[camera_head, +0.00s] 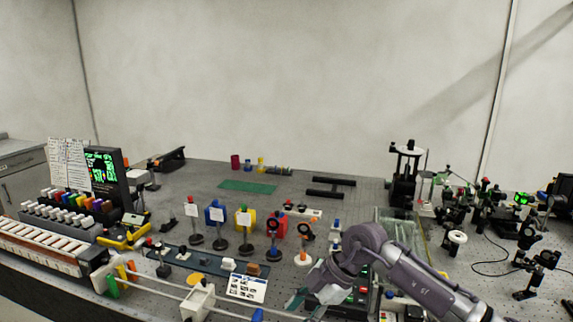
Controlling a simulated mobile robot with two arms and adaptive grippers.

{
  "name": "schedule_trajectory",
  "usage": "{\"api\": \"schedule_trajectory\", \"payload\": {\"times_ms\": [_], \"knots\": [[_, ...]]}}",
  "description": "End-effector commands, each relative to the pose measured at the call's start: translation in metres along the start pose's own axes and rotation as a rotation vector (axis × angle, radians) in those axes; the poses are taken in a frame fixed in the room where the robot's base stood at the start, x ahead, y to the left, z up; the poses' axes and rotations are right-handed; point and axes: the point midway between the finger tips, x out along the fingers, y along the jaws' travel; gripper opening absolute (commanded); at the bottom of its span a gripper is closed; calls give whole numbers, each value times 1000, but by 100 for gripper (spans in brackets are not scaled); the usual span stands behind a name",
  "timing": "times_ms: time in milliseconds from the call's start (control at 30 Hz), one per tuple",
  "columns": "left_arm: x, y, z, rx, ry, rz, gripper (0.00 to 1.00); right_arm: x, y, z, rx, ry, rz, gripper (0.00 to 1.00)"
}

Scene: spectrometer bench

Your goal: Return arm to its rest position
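My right arm (425,280) comes in from the lower right and reaches over the front of the bench. It is grey-purple and bent at a rounded joint. Its gripper (300,299) points down and left, near the front edge beside a white card with small pictures (246,288). The fingers are small and partly cut off by the lower part of the view, so I cannot tell whether they are open or shut, or whether they hold anything. My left gripper does not show.
A dark display (107,178) stands at left. Optical mounts crowd the right.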

Motion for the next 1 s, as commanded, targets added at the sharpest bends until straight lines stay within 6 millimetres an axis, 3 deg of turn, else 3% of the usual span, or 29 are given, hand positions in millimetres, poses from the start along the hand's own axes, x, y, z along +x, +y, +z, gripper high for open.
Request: {"api": "schedule_trajectory", "payload": {"times_ms": [100, 200, 300, 400, 467, 533, 667, 800, 900, 1000], "knots": [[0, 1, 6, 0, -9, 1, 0, 23, -4, -56, -101, 260, 95, 46], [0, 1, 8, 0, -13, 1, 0, 22, -4, -113, -165, 542, 266, 46], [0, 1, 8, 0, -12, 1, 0, -4, 3, -154, -153, 799, 514, 46], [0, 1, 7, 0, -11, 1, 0, -42, 12, -162, -53, 970, 794, 46], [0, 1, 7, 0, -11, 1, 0, -65, 17, -151, 48, 1024, 963, 46], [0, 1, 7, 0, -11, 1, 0, -86, 20, -124, 198, 1035, 1149, 46], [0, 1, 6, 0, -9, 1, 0, -101, 8, -47, 546, 915, 1418, 46], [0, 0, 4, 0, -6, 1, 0, -79, -40, 44, 950, 622, 1524, 46], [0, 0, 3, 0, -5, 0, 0, -49, -91, 92, 1189, 382, 1473, 46], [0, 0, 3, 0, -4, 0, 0, -18, -149, 122, 1372, 158, 1347, 46]]}}
